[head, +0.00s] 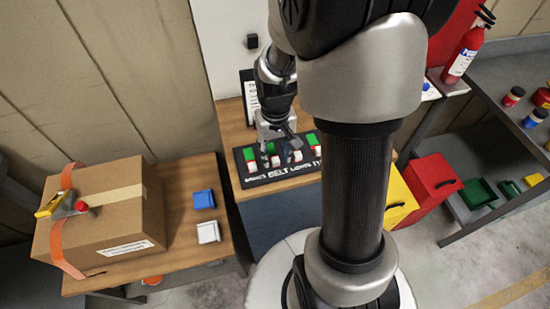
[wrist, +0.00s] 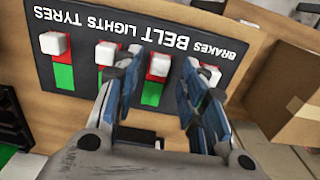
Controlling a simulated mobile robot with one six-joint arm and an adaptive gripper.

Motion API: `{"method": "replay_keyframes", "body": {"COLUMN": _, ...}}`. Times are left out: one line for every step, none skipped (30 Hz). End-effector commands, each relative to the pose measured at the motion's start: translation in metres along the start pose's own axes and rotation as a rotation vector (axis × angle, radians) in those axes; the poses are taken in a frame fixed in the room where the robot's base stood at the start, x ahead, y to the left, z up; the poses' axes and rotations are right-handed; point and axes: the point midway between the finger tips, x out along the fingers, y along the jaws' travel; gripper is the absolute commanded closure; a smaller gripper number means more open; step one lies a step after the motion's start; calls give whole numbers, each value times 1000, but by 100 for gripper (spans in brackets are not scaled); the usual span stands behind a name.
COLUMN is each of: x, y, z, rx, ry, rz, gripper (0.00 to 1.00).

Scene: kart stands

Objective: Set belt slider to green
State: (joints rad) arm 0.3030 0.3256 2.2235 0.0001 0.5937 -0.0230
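The black slider panel (head: 240,170) carries labels reading BRAKES, BELT, LIGHTS, TYRES. It also shows upside down in the wrist view (wrist: 85,22). The belt slider's white knob (wrist: 158,62) sits at the red end of its slot, near the lettering. Bare green (wrist: 151,94) shows along the rest of the slot. In the head view the belt knob (head: 275,161) is second from left. My gripper (head: 279,147) is over the panel. In the wrist view its fingers (wrist: 159,68) are open, one on each side of the belt knob, with a visible gap; contact is unclear.
The lights knob (wrist: 105,53) and the brakes knob (wrist: 207,75) are close beside my fingers; the brakes one is partly hidden. The tyres knob (wrist: 55,44) is farther off. A cardboard box (head: 110,210) stands left, with blue (head: 204,199) and white (head: 208,233) blocks beside it.

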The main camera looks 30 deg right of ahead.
Motion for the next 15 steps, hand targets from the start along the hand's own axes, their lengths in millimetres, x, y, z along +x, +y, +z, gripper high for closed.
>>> {"method": "replay_keyframes", "body": {"x": 9, "y": 0, "z": 0, "rx": 0, "ry": -1, "rz": 0, "gripper": 62}}
{"method": "replay_keyframes", "body": {"x": 12, "y": 0, "z": 0, "rx": 0, "ry": -2, "rz": 0, "gripper": 62}}
{"method": "replay_keyframes", "body": {"x": 16, "y": 0, "z": 0, "rx": 0, "ry": -1, "rz": 0, "gripper": 62}}
{"method": "replay_keyframes", "body": {"x": 18, "y": 0, "z": 0, "rx": 0, "ry": 0, "rz": 0, "gripper": 62}}
{"method": "replay_keyframes", "body": {"x": 19, "y": 0, "z": 0, "rx": 0, "ry": 1, "rz": 0, "gripper": 62}}
{"method": "replay_keyframes", "body": {"x": 21, "y": 0, "z": 0, "rx": 0, "ry": 1, "rz": 0, "gripper": 62}}
{"method": "replay_keyframes", "body": {"x": 22, "y": 0, "z": 0, "rx": 0, "ry": 1, "rz": 0, "gripper": 62}}
{"method": "replay_keyframes", "body": {"x": 22, "y": 0, "z": 0, "rx": 0, "ry": 1, "rz": 0, "gripper": 62}}
{"method": "replay_keyframes", "body": {"x": 22, "y": 0, "z": 0, "rx": 0, "ry": 1, "rz": 0, "gripper": 62}}
{"method": "replay_keyframes", "body": {"x": 23, "y": 0, "z": 0, "rx": 0, "ry": 1, "rz": 0, "gripper": 62}}
{"method": "replay_keyframes", "body": {"x": 22, "y": 0, "z": 0, "rx": 0, "ry": 1, "rz": 0, "gripper": 62}}
{"method": "replay_keyframes", "body": {"x": 22, "y": 0, "z": 0, "rx": 0, "ry": 1, "rz": 0, "gripper": 62}}
{"method": "replay_keyframes", "body": {"x": 22, "y": 0, "z": 0, "rx": 0, "ry": 2, "rz": 0, "gripper": 62}}
{"method": "replay_keyframes", "body": {"x": 22, "y": 0, "z": 0, "rx": 0, "ry": 1, "rz": 0, "gripper": 62}}
{"method": "replay_keyframes", "body": {"x": 22, "y": 0, "z": 0, "rx": 0, "ry": 1, "rz": 0, "gripper": 62}}
